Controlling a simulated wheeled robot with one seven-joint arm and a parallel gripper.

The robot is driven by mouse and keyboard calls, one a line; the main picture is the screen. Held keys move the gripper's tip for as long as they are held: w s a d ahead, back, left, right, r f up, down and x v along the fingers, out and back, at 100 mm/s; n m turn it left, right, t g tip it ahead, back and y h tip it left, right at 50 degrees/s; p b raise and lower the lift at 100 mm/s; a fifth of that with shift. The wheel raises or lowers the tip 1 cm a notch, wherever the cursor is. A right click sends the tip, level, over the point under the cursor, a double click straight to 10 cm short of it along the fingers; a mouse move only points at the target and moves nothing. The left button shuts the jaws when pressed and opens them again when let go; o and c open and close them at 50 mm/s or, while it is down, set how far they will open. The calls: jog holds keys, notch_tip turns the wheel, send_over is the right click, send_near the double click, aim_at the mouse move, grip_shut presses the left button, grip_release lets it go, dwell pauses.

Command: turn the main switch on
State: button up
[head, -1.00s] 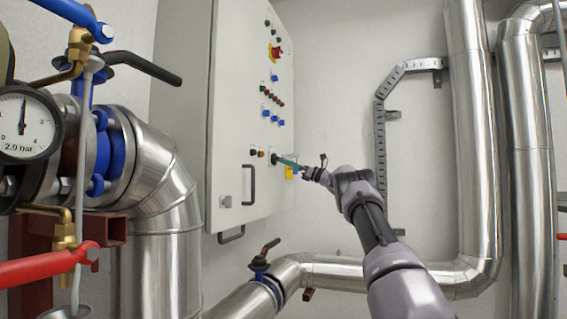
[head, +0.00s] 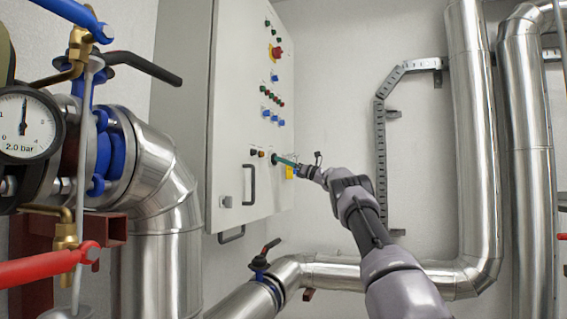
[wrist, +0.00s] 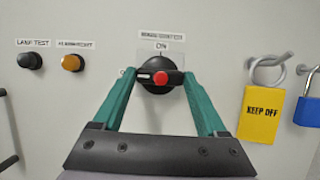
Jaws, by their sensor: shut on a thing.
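The main switch (wrist: 158,86) is a round black rotary knob with a red centre on the cabinet front. Its bar lies roughly horizontal in the wrist view, below a label reading ON. It shows small at the tip of my gripper in the head view (head: 274,158). My gripper (wrist: 160,77) has two green fingers, one at each end of the bar, and is shut on it. The gripper (head: 279,159) also reaches the cabinet face in the head view.
A lamp test button (wrist: 30,60) and an amber button (wrist: 73,62) sit left of the switch. A yellow KEEP OFF tag (wrist: 258,115) and a blue padlock (wrist: 307,110) hang to the right. A cabinet handle (head: 249,184) is lower left; steel pipes (head: 340,270) run below.

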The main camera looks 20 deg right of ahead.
jog(key=shift+m, duration=0.5)
jog(key=m+t+h, duration=0.1)
jog(key=m, duration=0.2)
jog(key=m+t+h, duration=0.1)
jog(key=m, duration=0.1)
jog(key=shift+s+a+r+m+h, duration=0.1)
jog(key=shift+s+m+h, duration=0.05)
jog(key=shift+m+h, duration=0.2)
jog(key=m+h, duration=0.1)
jog(key=m, duration=0.2)
jog(key=m+t+h, duration=0.1)
jog(key=m, duration=0.2)
jog(key=shift+s+r+h, duration=0.1)
jog(key=shift+s+h, duration=0.05)
jog(key=shift+h, duration=0.1)
jog(key=m+h, duration=0.2)
jog(key=m, duration=0.3)
jog(key=shift+r, duration=0.15)
jog(key=m+h, duration=0.1)
jog(key=m, duration=0.3)
jog(key=shift+m+g, duration=0.25)
jog(key=shift+g, duration=0.15)
jog(key=o, duration=1.3)
jog(key=v, duration=1)
jog(key=shift+s+r, duration=0.2)
jog(key=shift+s, duration=0.2)
